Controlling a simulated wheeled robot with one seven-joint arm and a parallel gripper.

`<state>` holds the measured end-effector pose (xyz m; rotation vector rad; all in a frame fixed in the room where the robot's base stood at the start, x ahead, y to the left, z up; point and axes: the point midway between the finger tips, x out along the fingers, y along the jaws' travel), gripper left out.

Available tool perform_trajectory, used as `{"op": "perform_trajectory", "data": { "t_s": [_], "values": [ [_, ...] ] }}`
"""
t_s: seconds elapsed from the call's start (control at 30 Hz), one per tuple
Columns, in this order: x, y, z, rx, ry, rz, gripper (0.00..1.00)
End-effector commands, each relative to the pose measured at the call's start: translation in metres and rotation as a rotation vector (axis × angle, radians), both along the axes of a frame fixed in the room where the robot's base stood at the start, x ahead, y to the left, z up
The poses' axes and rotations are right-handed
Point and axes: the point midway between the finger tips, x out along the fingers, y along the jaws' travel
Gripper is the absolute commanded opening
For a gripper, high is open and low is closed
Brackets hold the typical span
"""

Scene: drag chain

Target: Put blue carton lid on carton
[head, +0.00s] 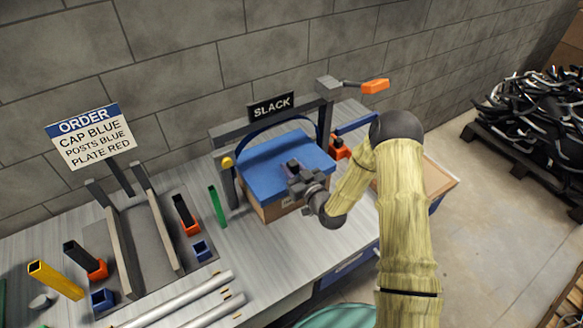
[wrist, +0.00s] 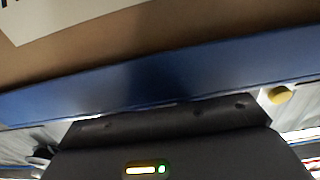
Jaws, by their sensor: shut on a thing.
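The blue carton lid (head: 285,162) lies over the top of the brown carton (head: 280,207) under the frame with the SLACK sign. My gripper (head: 297,172) is at the lid's near right part, shut on the lid. In the wrist view the lid's blue edge (wrist: 180,68) runs across the picture right at my gripper (wrist: 170,115), with the brown carton side (wrist: 150,35) beyond it. The fingertips' contact is mostly hidden.
The grey frame (head: 326,115) with the SLACK sign (head: 272,106) stands around the carton. An order sign (head: 90,136) reads cap blue, posts blue, plate red. A green post (head: 217,206) stands left of the carton. Silver rods (head: 185,300) lie at the front. A brown board (head: 437,180) is at the right.

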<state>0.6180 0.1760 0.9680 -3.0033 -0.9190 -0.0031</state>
Motion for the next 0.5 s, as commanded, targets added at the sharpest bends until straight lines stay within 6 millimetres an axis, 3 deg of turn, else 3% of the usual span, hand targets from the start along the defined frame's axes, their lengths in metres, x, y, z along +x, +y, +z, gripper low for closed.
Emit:
{"op": "perform_trajectory", "data": {
  "t_s": [0.5],
  "values": [
    [0.0001,0.0001,-0.0113,0.001,-0.001,0.0,0.03]
  ]
}}
